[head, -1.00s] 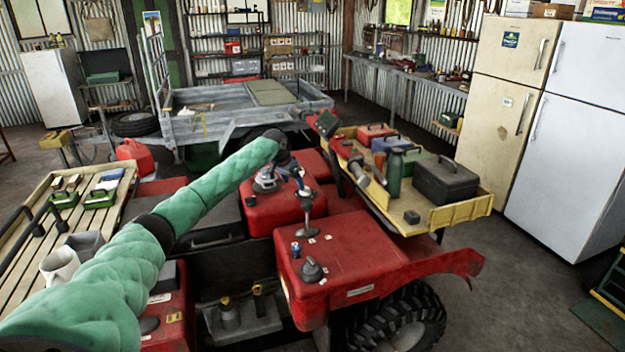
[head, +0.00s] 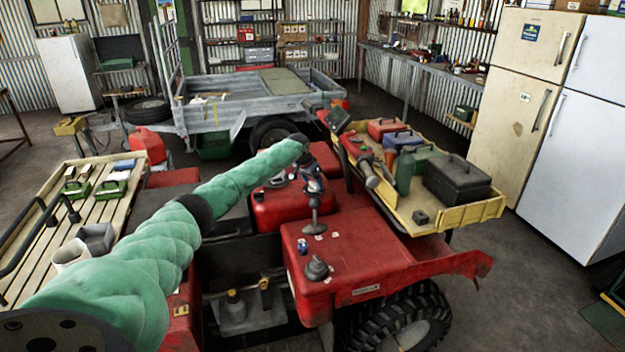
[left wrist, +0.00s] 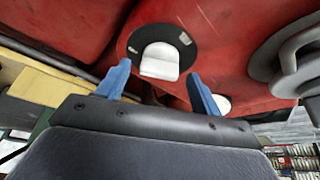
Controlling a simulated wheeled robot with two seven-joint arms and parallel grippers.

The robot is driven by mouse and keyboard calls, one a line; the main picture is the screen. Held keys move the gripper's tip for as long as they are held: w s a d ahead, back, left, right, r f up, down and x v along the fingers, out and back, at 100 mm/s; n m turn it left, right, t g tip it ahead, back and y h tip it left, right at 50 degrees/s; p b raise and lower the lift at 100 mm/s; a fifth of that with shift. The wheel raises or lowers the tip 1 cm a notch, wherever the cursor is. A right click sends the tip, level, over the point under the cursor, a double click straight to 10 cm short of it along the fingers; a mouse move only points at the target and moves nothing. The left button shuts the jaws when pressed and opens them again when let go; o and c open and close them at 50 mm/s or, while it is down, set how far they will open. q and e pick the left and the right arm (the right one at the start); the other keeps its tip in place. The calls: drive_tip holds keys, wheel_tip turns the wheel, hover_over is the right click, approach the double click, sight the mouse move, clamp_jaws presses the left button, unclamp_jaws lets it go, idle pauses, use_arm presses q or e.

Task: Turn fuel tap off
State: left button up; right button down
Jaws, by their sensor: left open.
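In the left wrist view, a black round plate (left wrist: 150,35) with small pale marks sits on a red panel. A white lever-like piece (left wrist: 160,62) stands on it; it looks like the fuel tap, but I cannot read the marks. My left gripper (left wrist: 160,88) is open, its two blue fingers apart, with the white piece ahead between them; I see no contact. My right gripper is not in view.
A grey knob (head: 316,268) and a small blue switch (head: 302,246) sit on the red bodywork. A yellow tray (head: 465,215) with tool boxes lies to the right, a slatted wooden rack (head: 40,255) to the left. A large grey handle (left wrist: 288,50) is close by in the wrist view.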

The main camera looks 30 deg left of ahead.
use_arm(q)
drive_tip(key=shift+w+d+f, duration=0.1)
drive_tip(key=shift+w+f, duration=0.05)
drive_tip(key=shift+f, duration=0.1)
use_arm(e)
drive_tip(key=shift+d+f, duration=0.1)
use_arm(q)
drive_tip(key=shift+c, duration=0.3)
drive_tip(key=shift+r, duration=0.1)
drive_tip(key=c, duration=0.9)
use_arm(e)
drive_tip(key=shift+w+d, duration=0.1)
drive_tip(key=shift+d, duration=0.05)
